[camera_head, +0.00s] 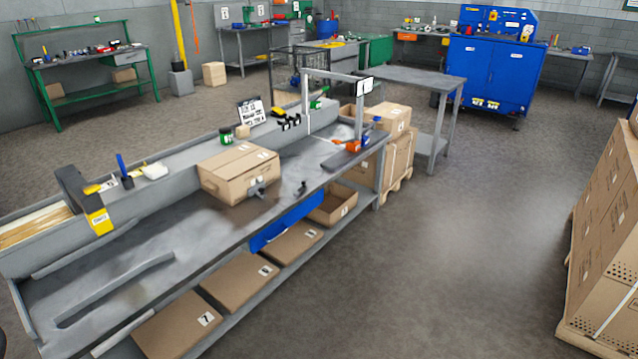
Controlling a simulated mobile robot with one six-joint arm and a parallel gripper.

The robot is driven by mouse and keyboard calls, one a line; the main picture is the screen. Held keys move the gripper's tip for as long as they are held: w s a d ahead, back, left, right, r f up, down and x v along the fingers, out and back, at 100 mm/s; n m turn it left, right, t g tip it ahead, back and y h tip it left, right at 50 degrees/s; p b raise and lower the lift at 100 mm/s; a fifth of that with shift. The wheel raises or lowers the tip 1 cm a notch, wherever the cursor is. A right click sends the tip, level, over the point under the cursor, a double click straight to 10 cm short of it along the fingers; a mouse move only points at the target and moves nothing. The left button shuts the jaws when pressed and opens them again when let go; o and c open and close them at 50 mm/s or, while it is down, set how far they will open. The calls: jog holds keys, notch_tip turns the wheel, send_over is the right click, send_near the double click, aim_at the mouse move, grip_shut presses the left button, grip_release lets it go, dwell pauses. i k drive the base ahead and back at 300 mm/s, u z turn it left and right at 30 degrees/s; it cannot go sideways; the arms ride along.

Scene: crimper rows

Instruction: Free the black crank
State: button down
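A small dark part (302,187) stands on the grey workbench (190,236), right of a closed cardboard box (238,170). Another small dark grey part (257,189) sits against the front lower edge of that box. Both are too small for me to tell which, if either, is the black crank, or whether anything holds it. Several black pieces (288,123) sit in a row on the bench's back ledge. My gripper is not in view.
A grey frame (334,76) rises over the bench's far end, near orange tools (352,146). Open and flat cartons (180,325) fill the lower shelf. Stacked cartons (610,200) stand on a pallet at right. The floor (470,230) between is clear.

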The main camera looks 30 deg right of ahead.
aim_at(296, 194)
jog(key=z, duration=0.15)
jog(key=i, duration=0.85)
jog(key=u, duration=0.35)
